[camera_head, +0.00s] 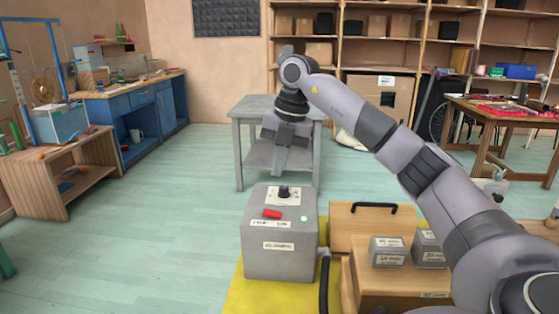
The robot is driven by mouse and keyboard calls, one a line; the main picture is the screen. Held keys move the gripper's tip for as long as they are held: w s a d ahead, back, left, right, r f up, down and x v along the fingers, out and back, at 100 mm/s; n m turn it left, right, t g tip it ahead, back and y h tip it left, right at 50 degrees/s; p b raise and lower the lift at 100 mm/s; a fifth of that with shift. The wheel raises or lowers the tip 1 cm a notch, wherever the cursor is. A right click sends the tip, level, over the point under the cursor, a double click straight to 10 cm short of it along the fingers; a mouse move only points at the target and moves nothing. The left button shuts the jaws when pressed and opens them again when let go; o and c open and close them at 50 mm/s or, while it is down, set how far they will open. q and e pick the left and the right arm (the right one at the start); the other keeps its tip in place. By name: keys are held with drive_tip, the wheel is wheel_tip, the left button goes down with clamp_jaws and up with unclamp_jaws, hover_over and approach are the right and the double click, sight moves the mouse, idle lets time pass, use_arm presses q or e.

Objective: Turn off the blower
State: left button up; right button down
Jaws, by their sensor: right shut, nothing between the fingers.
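A grey box (281,256) that looks like the blower stands on a yellow mat, in the lower middle of the head view. Its top has a black knob (284,191) on a white plate, a red switch (272,213) and a small pale green lamp (304,218). Labels on it are too small to read. A black hose (324,280) comes off its right side. My right gripper (289,161) is shut and empty, pointing down. In the picture it shows just above the knob, apart from it. My left gripper is not in view.
A wooden box (366,228) with a black handle and small grey boxes (388,251) stand right of the blower, partly behind my right arm. A grey table (248,112) stands behind. Yellow mat (238,295) lies underneath. The floor at the left is clear.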

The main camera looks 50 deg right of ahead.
sight(268, 213)
drive_tip(key=x, duration=1)
drive_tip(key=shift+a+f, duration=0.1)
drive_tip(key=shift+f, duration=0.15)
